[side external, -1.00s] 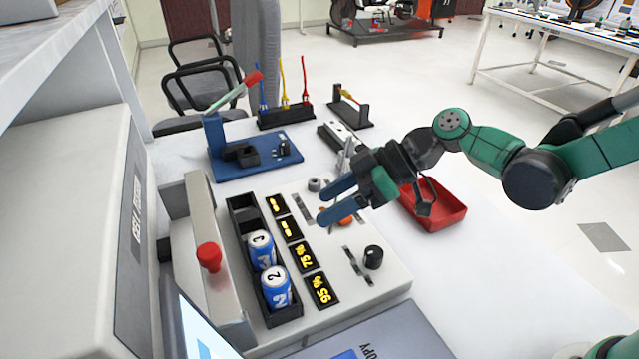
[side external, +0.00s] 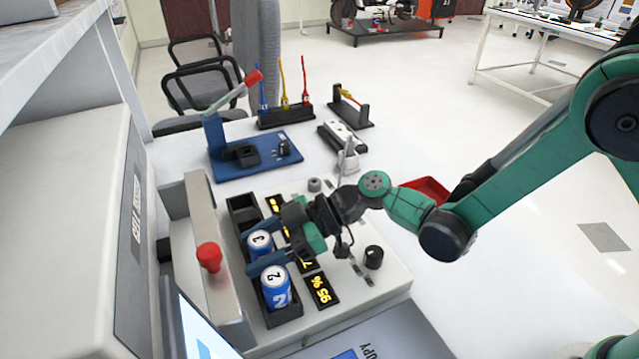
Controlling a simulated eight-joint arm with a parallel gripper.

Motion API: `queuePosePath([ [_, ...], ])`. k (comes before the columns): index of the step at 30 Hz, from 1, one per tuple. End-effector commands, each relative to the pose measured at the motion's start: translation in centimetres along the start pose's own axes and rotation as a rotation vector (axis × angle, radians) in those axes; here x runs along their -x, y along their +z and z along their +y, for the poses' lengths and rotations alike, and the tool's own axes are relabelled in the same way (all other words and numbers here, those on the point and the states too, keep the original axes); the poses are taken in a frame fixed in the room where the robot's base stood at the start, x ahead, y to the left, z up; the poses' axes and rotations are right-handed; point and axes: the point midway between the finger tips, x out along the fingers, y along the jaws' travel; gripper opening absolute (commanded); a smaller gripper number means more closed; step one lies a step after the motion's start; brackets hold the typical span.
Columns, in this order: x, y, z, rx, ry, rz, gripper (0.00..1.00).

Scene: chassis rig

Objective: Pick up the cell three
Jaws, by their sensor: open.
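Cell three (side external: 260,241), a blue can with a white top, stands upright in a slot of the black cell holder (side external: 243,209). The numeral on its top is hard to read. My gripper (side external: 254,251) is open, with one blue finger on the far side of this can and the other on its near side. I cannot tell whether the fingers touch it. A second blue can, marked 2 (side external: 275,289), stands in the holder just in front, close to the near finger.
The holder's far slots are empty. A beige bar with a red knob (side external: 209,257) rises left of the holder. Yellow-digit displays (side external: 321,291) and a black knob (side external: 373,257) lie to its right. A blue press (side external: 254,157) and red tray (side external: 428,188) are farther back.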

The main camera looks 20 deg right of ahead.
Motion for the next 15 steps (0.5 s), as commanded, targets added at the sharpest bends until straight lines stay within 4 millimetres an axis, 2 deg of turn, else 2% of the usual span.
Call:
queuePosePath([
  [3,0.02,0.0,0.01,0.0,0.0,0.0,0.57],
  [4,0.02,0.0,0.01,0.0,0.0,0.0,0.55],
  [9,0.04,0.0,0.01,0.0,0.0,0.0,0.06],
  [10,0.04,0.0,0.01,0.0,0.0,0.0,0.0],
  [15,0.05,-0.01,0.01,-0.001,0.0,0.0,0.0],
])
